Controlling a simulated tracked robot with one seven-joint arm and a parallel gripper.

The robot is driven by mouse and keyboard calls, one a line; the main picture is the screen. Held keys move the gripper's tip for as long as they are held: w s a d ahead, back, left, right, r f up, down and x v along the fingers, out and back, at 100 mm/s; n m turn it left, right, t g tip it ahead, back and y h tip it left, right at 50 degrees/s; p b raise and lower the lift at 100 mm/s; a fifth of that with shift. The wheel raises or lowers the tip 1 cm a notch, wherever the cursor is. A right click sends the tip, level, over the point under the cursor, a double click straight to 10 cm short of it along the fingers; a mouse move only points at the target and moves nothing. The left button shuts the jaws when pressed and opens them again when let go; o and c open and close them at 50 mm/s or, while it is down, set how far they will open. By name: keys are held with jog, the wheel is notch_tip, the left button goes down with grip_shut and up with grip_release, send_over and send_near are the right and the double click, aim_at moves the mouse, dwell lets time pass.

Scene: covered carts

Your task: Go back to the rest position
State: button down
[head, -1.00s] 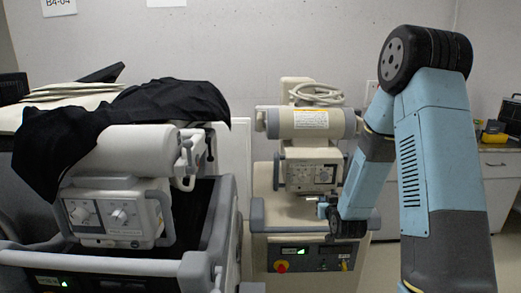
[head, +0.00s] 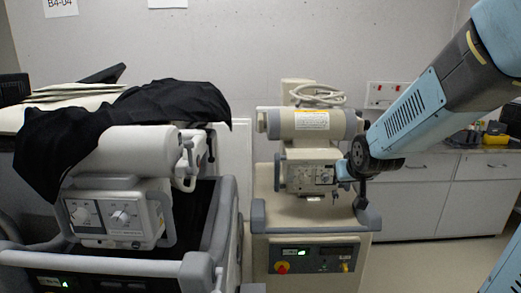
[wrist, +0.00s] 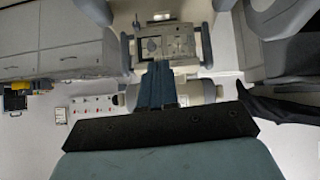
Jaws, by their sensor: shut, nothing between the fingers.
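My gripper (head: 362,200) shows small and dark at the lower end of my blue arm in the head view. It points down in front of the right side of the beige cart's machine. It looks shut, with nothing seen in it. My arm comes in from the upper right corner and slopes down to the left to it.
The beige cart (head: 262,232) stands behind my gripper; whether they touch is unclear. A grey cart (head: 120,265) with a black cloth (head: 120,120) over its machine stands at the left. A low white cabinet (head: 410,200) is at the right.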

jog(key=s+r+g, duration=0.2)
jog(key=s+r, duration=0.1)
jog(key=s, duration=0.8)
jog(key=s+r+g, duration=0.2)
jog(key=s+r, duration=0.2)
jog(key=s, duration=0.8)
jog(key=shift+r+m, duration=0.15)
jog(key=shift+m, duration=0.15)
